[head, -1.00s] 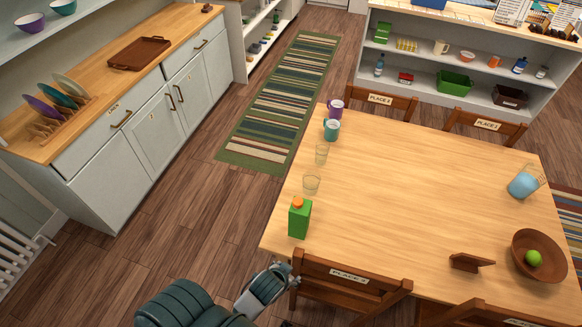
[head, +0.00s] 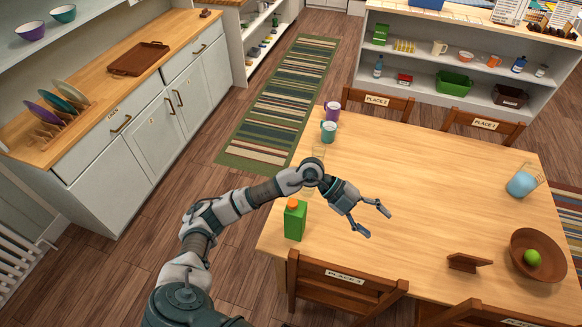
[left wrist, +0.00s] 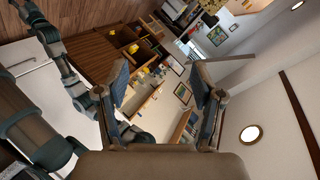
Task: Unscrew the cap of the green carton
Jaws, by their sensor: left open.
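The green carton (head: 295,222) stands upright near the left front edge of the wooden table (head: 440,200) in the head view. Its orange cap (head: 293,203) is on top. My left gripper (head: 375,220) is over the table, to the right of the carton and apart from it. Its two fingers are spread with nothing between them. In the left wrist view the fingers (left wrist: 160,92) are also apart and empty, with the carton not visible there. My right gripper is not in view.
Purple (head: 332,111) and teal (head: 328,131) mugs stand behind the carton. A glass (head: 318,152) is partly hidden by my left arm. A jug (head: 522,182), a bowl (head: 535,270) with a green fruit and a brown wooden object (head: 470,263) are at the right. The table's middle is clear.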

